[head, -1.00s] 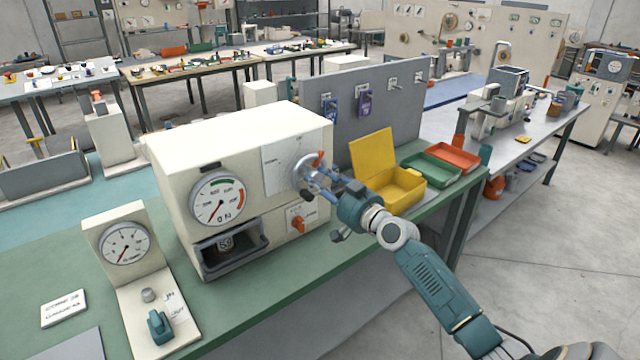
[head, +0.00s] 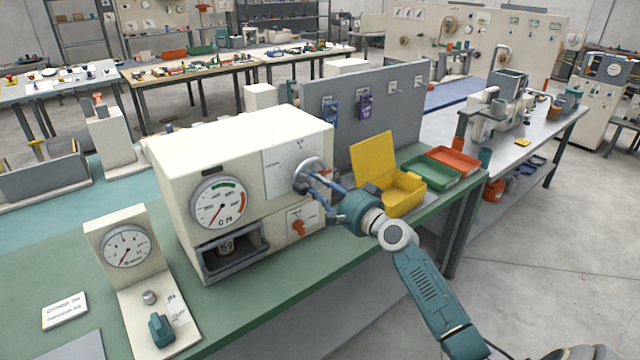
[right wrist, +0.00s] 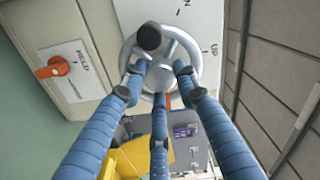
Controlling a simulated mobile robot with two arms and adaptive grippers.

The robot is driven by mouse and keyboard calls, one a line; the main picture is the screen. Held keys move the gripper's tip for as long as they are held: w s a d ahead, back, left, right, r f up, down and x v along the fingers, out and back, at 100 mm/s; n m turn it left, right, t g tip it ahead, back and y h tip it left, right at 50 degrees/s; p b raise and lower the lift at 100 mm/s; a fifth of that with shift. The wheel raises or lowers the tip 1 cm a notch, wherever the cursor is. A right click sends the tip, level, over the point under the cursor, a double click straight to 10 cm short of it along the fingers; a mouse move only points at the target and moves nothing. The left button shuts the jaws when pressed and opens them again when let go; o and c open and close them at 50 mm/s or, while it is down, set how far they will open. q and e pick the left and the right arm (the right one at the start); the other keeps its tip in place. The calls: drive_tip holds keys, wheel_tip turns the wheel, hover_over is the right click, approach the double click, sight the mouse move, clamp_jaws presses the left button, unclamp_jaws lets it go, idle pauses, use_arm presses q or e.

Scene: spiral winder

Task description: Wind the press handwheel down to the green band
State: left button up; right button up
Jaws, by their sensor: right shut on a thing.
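The press is a cream box (head: 235,135) with a round dial (head: 220,202) on its front. The dial has a green band (head: 222,186) at the top and an orange-red band at its right; its red needle points down and left, away from the green. The grey handwheel (head: 308,172) is on the right of the front; it also shows in the right wrist view (right wrist: 187,52) with a dark knob (right wrist: 149,37) on it. My right gripper (head: 320,184) is shut on the handwheel, its blue fingers at the lower rim. My left gripper is out of view.
An orange switch (head: 298,226) sits below the wheel. An open yellow box (head: 402,194), a green tray (head: 432,172) and a red tray (head: 456,159) stand to the right. A smaller gauge stand (head: 125,245) is at the left. The green bench top (head: 75,245) has free room.

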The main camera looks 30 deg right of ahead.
drive_tip(key=shift+d+f+m+p, duration=0.1)
drive_tip(key=shift+m+p, duration=1.8)
drive_tip(key=shift+m, duration=2.5)
drive_tip(key=shift+d+m+p, duration=0.1)
drive_tip(key=shift+m+p, duration=1.8)
drive_tip(key=shift+m, duration=2.5)
drive_tip(key=shift+s+a+f, duration=0.1)
drive_tip(key=shift+f+m, duration=0.15)
drive_tip(key=shift+m, duration=0.15)
drive_tip(key=shift+f, duration=0.1)
drive_tip(key=o, duration=1)
drive_tip(key=shift+o, duration=0.6)
